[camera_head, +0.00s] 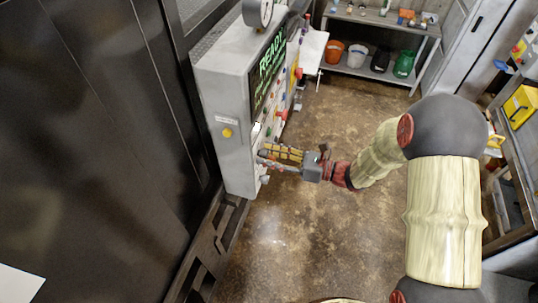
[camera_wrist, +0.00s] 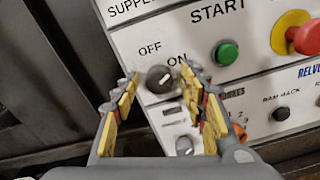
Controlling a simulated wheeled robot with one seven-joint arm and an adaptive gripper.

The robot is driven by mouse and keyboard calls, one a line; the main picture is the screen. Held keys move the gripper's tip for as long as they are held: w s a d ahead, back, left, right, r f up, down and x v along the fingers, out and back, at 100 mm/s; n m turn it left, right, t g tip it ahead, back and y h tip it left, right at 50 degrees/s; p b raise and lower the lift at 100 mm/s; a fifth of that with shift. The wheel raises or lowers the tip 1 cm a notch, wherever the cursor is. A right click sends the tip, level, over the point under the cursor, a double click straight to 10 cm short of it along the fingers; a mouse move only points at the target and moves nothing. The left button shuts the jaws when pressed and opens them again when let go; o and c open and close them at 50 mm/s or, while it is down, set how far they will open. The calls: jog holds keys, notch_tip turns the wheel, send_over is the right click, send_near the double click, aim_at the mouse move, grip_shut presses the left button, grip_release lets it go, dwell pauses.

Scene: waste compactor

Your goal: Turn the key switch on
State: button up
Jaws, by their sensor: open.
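The key switch (camera_wrist: 159,79) is a dark round knob on the white control panel, with OFF and ON printed above it. In the wrist view it sits between and just beyond the fingertips of my gripper (camera_wrist: 158,84), apart from the finger pads as far as I can see. My gripper is open, with yellow pads on both fingers. In the head view my gripper (camera_head: 272,160) reaches left to the lower front of the grey control cabinet (camera_head: 226,150). The switch itself is too small to tell there.
On the panel, a green START button (camera_wrist: 226,53) and a red emergency button on a yellow base (camera_wrist: 290,34) lie right of the switch. Smaller controls sit below it. In the head view, a shelf (camera_head: 385,24) with buckets stands at the back, and the brown floor (camera_head: 300,240) is clear.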

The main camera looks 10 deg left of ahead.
jog(key=s+d, duration=0.1)
jog(key=d, duration=1.1)
jog(key=shift+r, duration=0.2)
jog(key=s+d+f+n+g+h+b, duration=0.25)
jog(key=s+f+n+h, duration=0.2)
jog(key=s, duration=0.25)
jog(key=s+d+f+n+g+h+b, duration=0.1)
jog(key=s+d+f+n+g+h, duration=0.25)
jog(key=s+n, duration=0.3)
jog(key=s+d+f+n+t+h+b, duration=0.2)
jog(key=s+d+n+t+h+b, duration=0.1)
jog(key=b, duration=0.9)
jog(key=s+d+f+n+t+h+b, duration=0.3)
jog(key=d+n+t+h+b, duration=0.3)
jog(key=b, duration=0.7)
jog(key=d+n, duration=0.2)
jog(key=d, duration=0.2)
jog(key=shift+s+d+t+h, duration=0.3)
jog(key=shift+s+t, duration=0.05)
jog(key=shift+t, duration=0.05)
